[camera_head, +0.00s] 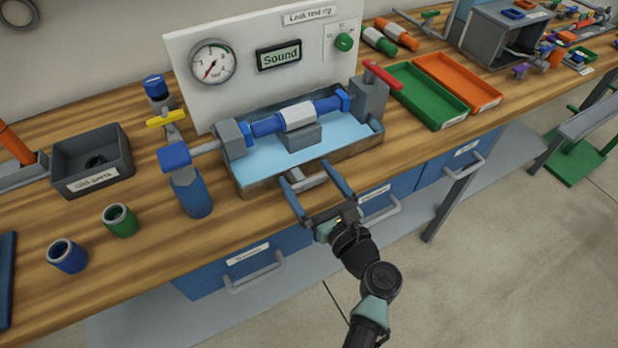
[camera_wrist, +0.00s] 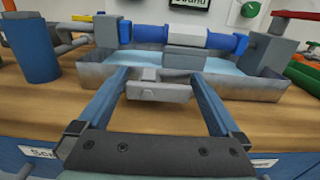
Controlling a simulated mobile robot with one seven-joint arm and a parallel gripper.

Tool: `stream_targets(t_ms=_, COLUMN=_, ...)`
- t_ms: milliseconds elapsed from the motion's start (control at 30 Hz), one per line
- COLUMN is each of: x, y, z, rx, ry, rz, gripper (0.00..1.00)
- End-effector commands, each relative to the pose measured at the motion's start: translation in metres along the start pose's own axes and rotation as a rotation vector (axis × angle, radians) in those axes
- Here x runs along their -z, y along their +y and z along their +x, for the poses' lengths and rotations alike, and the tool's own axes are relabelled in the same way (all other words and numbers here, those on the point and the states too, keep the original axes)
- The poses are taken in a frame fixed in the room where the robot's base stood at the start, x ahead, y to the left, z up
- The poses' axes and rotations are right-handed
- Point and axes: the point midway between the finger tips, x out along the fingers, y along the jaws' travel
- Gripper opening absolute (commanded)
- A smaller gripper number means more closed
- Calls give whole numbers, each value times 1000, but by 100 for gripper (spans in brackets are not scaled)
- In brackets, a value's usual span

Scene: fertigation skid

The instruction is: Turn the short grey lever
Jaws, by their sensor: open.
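The short grey lever (camera_head: 309,181) sticks out from the front wall of the metal water tray (camera_head: 345,153). In the wrist view the lever (camera_wrist: 160,91) is a flat grey bar lying level, with a small grey block behind it. My gripper (camera_head: 305,173) is open, with its two long blue fingers reaching toward the tray. In the wrist view the gripper (camera_wrist: 158,73) has one finger on each side of the lever. Gaps seem to show at the bar's ends, but I cannot tell whether a finger touches it.
A blue pipe with a white coupling (camera_head: 298,116) lies clamped over the tray. A red lever (camera_head: 383,75) is at the right clamp. The gauge panel (camera_head: 270,60) reads "Sound". Green (camera_head: 427,98) and orange bins (camera_head: 470,85) lie right.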

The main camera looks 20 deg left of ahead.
Motion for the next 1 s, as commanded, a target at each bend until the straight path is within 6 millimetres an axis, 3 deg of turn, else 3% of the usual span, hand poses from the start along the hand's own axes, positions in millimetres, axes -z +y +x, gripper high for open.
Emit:
stream_targets(t_ms=200, x=0, y=0, z=0, rx=-1, ry=0, rz=0, gripper=100)
stream_targets(t_ms=233, x=0, y=0, z=0, rx=-1, ry=0, rz=0, gripper=96)
stream_targets(t_ms=567, x=0, y=0, z=0, rx=-1, ry=0, rz=0, gripper=37)
stream_targets(t_ms=1000, x=0, y=1, z=0, rx=-1, ry=0, rz=-101, gripper=37)
